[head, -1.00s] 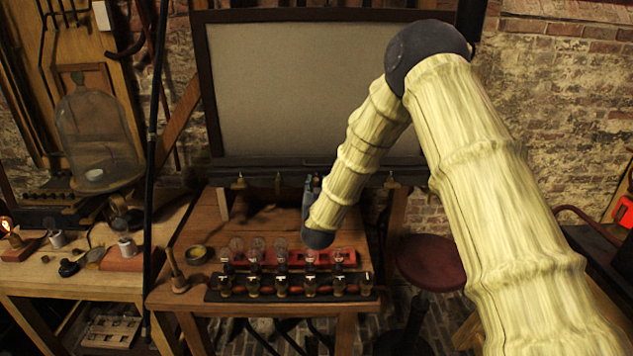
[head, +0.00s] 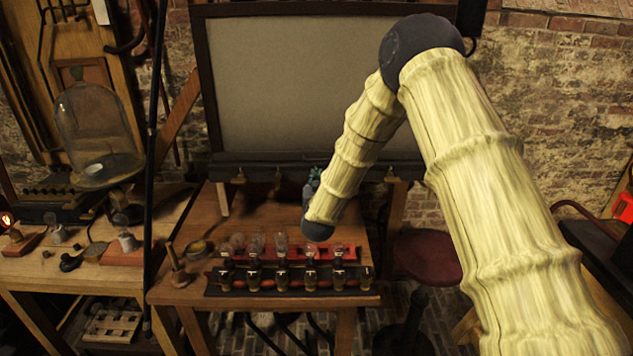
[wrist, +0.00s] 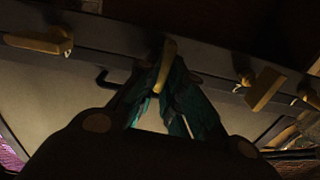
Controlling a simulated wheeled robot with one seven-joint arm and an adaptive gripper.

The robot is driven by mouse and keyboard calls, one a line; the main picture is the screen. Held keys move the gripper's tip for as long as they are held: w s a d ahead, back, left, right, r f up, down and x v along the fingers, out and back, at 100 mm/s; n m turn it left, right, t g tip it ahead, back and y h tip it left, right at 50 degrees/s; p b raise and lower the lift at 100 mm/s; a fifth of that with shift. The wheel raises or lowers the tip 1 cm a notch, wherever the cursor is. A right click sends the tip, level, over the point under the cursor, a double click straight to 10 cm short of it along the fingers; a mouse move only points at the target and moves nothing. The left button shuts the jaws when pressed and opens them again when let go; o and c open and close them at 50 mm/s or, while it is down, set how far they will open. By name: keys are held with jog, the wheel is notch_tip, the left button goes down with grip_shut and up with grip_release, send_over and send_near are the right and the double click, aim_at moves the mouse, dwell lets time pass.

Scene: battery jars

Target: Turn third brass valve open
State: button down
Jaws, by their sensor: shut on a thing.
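A row of brass valves runs along the dark rail (head: 225,163) under the large grey board. Two valves, one at the left (head: 240,175) and the second (head: 278,177), show in the head view, with another to the right (head: 390,174). My gripper (head: 314,178) is at the rail between the second valve and the right one. In the wrist view my gripper's teal fingers (wrist: 167,92) are closed around a brass valve handle (wrist: 166,62). Neighbouring valve handles show to its left (wrist: 38,43) and right (wrist: 265,89), apart from the fingers. The held valve is hidden by my gripper in the head view.
Below my arm, the wooden table (head: 190,235) holds a red rack (head: 350,250) and a dark rack with several jars (head: 310,280). A glass bell jar (head: 95,125) stands at left. A red stool (head: 428,255) stands to the right.

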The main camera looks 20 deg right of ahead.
jog(key=shift+n+b, duration=0.3)
jog(key=shift+n, duration=0.1)
jog(key=c, duration=1.5)
grip_release()
jog(key=shift+c, duration=0.2)
jog(key=shift+s, duration=0.1)
jog(key=v, duration=1.2)
